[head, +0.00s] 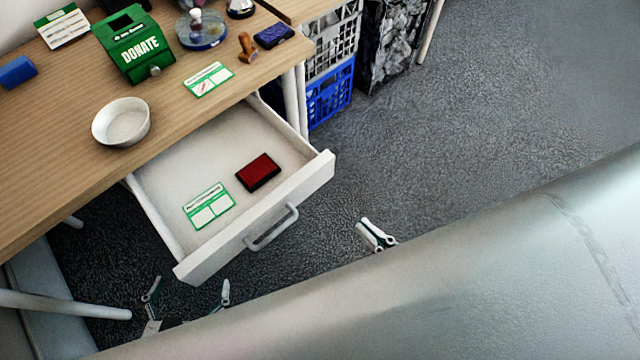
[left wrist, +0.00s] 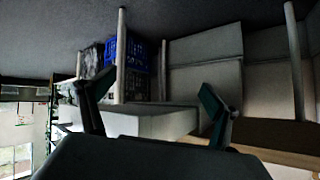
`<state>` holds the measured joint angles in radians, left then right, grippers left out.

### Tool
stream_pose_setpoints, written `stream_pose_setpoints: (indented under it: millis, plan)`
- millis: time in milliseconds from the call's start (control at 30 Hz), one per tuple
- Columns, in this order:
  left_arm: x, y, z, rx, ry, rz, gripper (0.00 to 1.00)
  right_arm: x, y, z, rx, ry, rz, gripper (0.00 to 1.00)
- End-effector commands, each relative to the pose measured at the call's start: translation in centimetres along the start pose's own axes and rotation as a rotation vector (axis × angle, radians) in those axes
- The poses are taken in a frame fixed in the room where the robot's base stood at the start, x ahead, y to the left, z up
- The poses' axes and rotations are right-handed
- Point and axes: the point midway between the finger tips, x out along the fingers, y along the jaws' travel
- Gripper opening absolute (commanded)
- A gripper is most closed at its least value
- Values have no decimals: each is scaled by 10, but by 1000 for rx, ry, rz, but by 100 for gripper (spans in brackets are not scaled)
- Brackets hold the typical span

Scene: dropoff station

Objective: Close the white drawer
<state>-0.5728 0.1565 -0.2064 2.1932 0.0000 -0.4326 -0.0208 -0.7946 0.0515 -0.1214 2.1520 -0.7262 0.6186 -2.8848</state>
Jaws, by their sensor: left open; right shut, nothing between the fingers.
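The white drawer (head: 252,212) is pulled out from under the wooden desk (head: 60,170) in the head view, with a handle (head: 271,228) on its front. Inside lie a dark red ink pad (head: 258,172) and a green and white card (head: 208,206). My left gripper (head: 187,291) is open and empty, low beside the drawer's left front corner. In the left wrist view a pale drawer-like panel (left wrist: 150,122) shows between its spread fingers. My right gripper (head: 375,234) is shut and empty, to the right of the drawer front and apart from it.
On the desk are a white bowl (head: 121,122), a green donate box (head: 134,46), a card (head: 208,79), a wooden stamp (head: 247,47) and a blue pad (head: 273,35). Blue and grey crates (head: 331,92) stand behind the desk leg. The carpet (head: 480,100) at right is clear.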

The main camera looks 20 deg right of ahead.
Motion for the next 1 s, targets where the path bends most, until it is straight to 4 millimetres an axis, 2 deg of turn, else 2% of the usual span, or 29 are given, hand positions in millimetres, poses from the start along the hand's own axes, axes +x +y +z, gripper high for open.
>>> stream_pose_setpoints:
  millis: [400, 600, 800, 1000]
  plan:
    - [1, 1, 1, 0, -1, 4, 90, 78, 0, 1, -1, -5, 2, 0]
    - [1, 2, 2, 0, -2, 5, 90, 109, 0, 1, 1, -4, 2, 0]
    - [1, 2, 3, 0, -4, 6, 90, 126, 0, 1, 2, -2, 1, 0]
    - [1, 2, 1, 0, -1, 6, 90, 129, 0, 1, 2, 0, 1, 0]
